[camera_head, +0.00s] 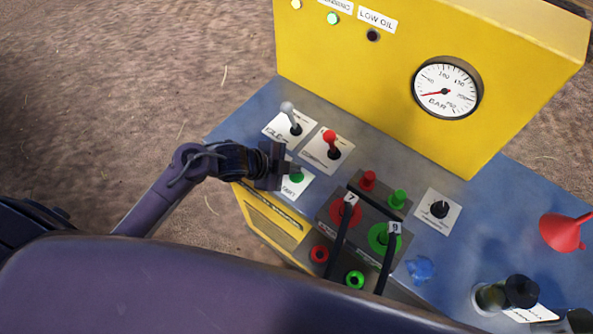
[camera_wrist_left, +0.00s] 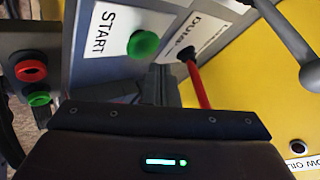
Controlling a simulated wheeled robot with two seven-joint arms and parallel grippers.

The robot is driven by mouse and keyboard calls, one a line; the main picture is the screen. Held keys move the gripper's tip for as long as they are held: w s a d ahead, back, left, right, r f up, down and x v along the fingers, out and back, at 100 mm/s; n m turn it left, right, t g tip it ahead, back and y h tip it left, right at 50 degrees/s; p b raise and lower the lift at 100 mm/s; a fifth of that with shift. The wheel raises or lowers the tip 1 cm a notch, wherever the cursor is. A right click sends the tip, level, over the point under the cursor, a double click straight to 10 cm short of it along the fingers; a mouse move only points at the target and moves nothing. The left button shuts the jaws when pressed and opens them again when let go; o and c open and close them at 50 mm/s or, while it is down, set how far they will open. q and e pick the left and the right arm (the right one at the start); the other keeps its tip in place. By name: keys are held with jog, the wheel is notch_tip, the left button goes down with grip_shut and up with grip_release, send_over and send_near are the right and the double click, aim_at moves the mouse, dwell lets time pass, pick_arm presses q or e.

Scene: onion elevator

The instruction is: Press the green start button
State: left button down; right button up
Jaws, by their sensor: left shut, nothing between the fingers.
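The green start button (camera_head: 297,177) sits on a white plate on the blue console, partly behind my left gripper in the head view. In the left wrist view the green button (camera_wrist_left: 143,43) shows whole beside the word START on its white label (camera_wrist_left: 103,32). My left gripper (camera_head: 286,168) is shut and empty, just left of and above the button in the head view. Its closed fingertips (camera_wrist_left: 162,82) show just below the button in the wrist view. I see no clear contact with the button. My right gripper is not in view.
A red-tipped lever (camera_head: 330,139) and a grey-knobbed lever (camera_head: 289,110) stand close to the gripper. A yellow panel with a gauge (camera_head: 446,89) rises behind. Red and green couplings with black hoses (camera_head: 341,240) lie right. A red funnel (camera_head: 565,231) is at far right.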

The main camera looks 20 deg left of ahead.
aim_at(292, 176)
pick_arm(q)
notch_tip(292, 176, up, 5)
jog(key=p, duration=0.5)
dwell(0.5)
dwell(0.5)
